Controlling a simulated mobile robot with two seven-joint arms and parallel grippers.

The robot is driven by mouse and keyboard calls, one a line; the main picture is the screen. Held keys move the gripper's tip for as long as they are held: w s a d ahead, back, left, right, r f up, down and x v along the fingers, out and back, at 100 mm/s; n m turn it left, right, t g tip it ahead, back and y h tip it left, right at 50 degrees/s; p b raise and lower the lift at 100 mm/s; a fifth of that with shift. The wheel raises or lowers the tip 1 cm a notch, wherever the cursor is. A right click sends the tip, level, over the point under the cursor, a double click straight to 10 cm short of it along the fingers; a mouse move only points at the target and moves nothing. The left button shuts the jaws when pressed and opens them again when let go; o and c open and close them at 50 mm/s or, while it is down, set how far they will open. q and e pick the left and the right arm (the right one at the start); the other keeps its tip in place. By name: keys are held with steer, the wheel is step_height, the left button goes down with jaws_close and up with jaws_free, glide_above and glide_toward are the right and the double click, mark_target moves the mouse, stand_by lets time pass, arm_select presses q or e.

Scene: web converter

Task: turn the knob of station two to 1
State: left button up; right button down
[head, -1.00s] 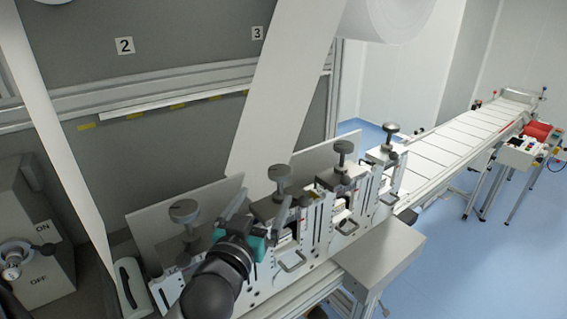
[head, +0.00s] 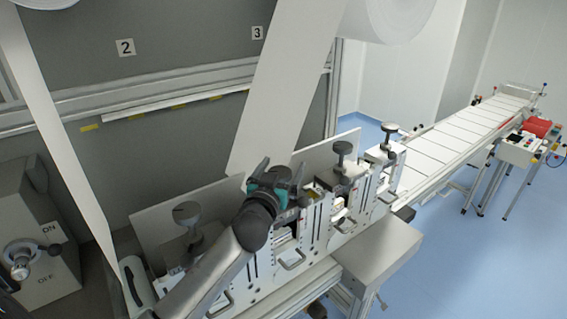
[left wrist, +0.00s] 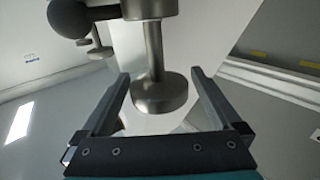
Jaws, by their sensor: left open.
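Several metal knobs on short stems stand along the row of white stations. My left gripper (head: 279,168) is open at the second knob from the left (head: 283,174), which it partly hides. In the left wrist view, this round grey knob (left wrist: 160,93) appears upside down, its stem rising to a metal block. The two open fingers (left wrist: 160,73) reach along either side of it, with gaps visible on both sides. Other knobs are at the left (head: 186,212) and farther right (head: 344,148). No scale or number can be read on the knob. My right gripper is not in view.
Number plates 2 (head: 125,47) and 3 (head: 257,33) are on the grey wall. White web strips (head: 285,85) hang close behind the stations. An ON/OFF switch box (head: 45,275) stands at the left. A conveyor (head: 450,140) runs off to the right.

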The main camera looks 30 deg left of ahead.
arm_select(q)
steer(key=shift+w+a, duration=0.2)
steer(key=shift+w, duration=0.4)
steer(key=c, duration=1.4)
